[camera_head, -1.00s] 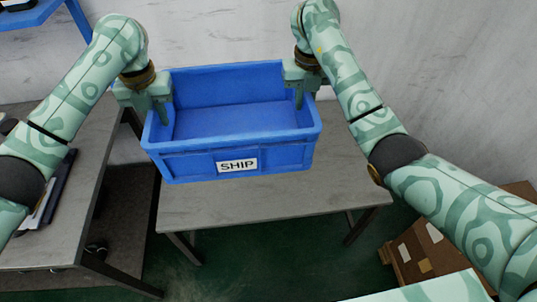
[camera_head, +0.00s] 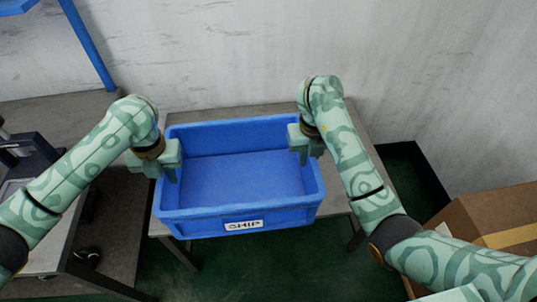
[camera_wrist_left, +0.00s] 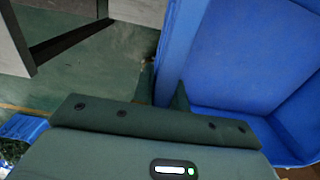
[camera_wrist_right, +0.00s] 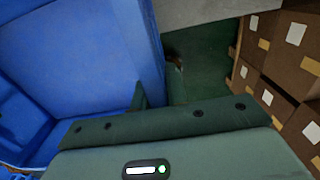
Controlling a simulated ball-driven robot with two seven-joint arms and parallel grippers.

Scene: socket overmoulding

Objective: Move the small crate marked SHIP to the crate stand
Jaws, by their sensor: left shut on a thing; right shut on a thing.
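The blue crate (camera_head: 195,226) with a white SHIP label (camera_head: 243,225) is upright and looks empty in the middle of the head view. My left gripper (camera_head: 172,176) is shut on its left wall, and my right gripper (camera_head: 306,156) is shut on its right wall. The left wrist view shows the crate wall (camera_wrist_left: 180,45) between the fingers; the right wrist view shows the opposite wall (camera_wrist_right: 150,50). A grey-topped table (camera_head: 235,109) shows behind and beside the crate. I cannot tell whether this is the crate stand, or whether the crate touches it.
A second grey table (camera_head: 112,245) with dark items stands at the left. A cardboard box (camera_head: 490,222) is at the lower right, near my right arm. A blue frame (camera_head: 88,45) rises at the upper left. A bare wall (camera_head: 250,50) is behind; green floor shows in front.

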